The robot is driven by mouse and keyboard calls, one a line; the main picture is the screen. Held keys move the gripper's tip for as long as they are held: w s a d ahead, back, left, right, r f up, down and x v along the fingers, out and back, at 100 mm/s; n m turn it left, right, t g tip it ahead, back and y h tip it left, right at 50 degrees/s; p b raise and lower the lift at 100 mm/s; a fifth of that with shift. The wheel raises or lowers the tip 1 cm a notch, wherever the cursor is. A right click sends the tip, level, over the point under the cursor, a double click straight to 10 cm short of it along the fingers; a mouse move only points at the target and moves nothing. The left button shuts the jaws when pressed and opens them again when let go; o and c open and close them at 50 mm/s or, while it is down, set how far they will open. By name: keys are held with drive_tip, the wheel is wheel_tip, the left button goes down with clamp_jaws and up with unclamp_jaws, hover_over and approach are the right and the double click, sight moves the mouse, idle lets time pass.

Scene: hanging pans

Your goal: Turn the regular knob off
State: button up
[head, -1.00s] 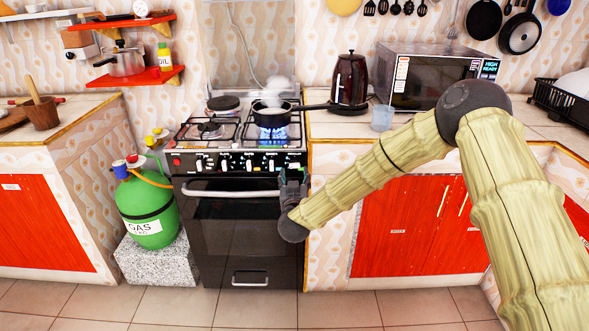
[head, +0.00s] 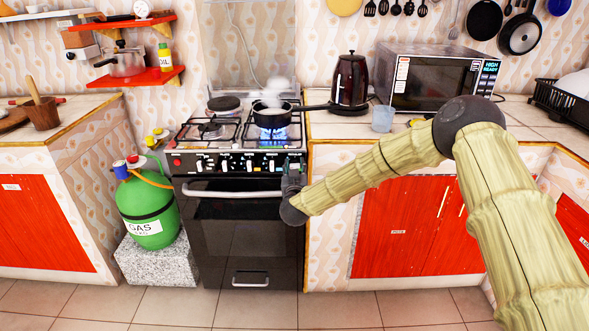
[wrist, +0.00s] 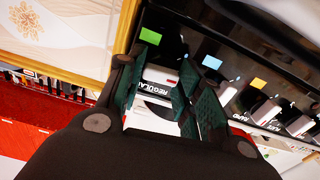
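The stove's front panel (head: 235,163) carries a row of knobs. In the wrist view the regular knob (wrist: 163,75), pale and labelled "REGULAR", sits below a green sticker at the panel's end nearest the counter. My gripper (head: 292,168) is at the right end of that panel. In the wrist view my gripper (wrist: 158,92) has its two dark green fingers apart, one on each side of the regular knob. I cannot tell whether either finger touches it. A blue flame (head: 280,133) burns under the steaming pan (head: 273,114).
The rapid knob (wrist: 265,110) and other knobs are close beside my gripper. The oven handle (head: 232,194) runs below the panel. A kettle (head: 351,80) and a cup (head: 382,118) stand on the right counter. A green gas cylinder (head: 147,208) stands left of the stove.

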drive_tip(key=c, duration=0.4)
drive_tip(key=shift+o, duration=0.2)
drive_tip(key=shift+m, duration=0.4)
drive_tip(key=m+b, duration=0.1)
drive_tip(key=m, duration=0.2)
drive_tip(key=shift+d+f+m+b, duration=0.1)
drive_tip(key=shift+m+b, duration=0.2)
drive_tip(key=shift+b, duration=0.05)
drive_tip(key=m+b, duration=0.2)
drive_tip(key=m, duration=0.2)
drive_tip(key=shift+m, duration=0.3)
drive_tip(key=m+b, duration=0.2)
drive_tip(key=m, duration=0.3)
drive_tip(key=shift+d+f+b, duration=0.15)
drive_tip(key=shift+b, duration=0.15)
drive_tip(key=shift+m+b, duration=1.15)
drive_tip(key=shift+m, duration=1.35)
